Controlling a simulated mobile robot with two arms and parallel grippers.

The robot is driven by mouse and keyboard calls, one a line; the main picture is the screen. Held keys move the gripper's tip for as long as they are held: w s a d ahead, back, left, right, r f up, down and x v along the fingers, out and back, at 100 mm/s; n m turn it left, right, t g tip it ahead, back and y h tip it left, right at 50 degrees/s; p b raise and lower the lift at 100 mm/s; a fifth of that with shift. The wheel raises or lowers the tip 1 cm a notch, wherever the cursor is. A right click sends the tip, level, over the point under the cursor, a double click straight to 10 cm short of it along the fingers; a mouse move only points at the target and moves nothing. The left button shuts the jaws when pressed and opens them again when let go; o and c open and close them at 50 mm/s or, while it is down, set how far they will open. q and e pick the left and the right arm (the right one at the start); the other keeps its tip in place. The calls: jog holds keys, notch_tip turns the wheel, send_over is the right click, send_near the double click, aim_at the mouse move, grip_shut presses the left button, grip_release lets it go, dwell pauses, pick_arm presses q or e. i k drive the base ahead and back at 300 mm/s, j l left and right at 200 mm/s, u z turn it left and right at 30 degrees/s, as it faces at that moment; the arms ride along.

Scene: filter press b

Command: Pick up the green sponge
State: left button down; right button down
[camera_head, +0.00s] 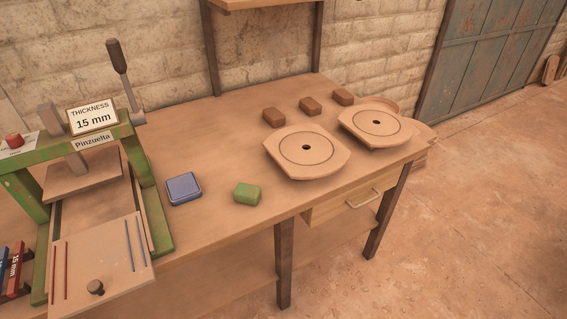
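The green sponge (247,194) is a small block lying on the wooden workbench (222,140), near its front edge. It sits just right of a blue square tin or pad (183,188), with a small gap between them. Nothing covers the sponge. Neither of my grippers shows in the head view.
A green press (155,205) with a dark-handled lever stands on the left. Two round-holed discs (305,152) (376,124) lie right of the sponge, with several brown blocks (311,106) behind. A drawer (350,203) sits under the bench. Bench behind the sponge is clear.

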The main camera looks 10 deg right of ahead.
aim_at(247, 194)
jog(key=j+z, duration=0.1)
jog(key=j, duration=1.65)
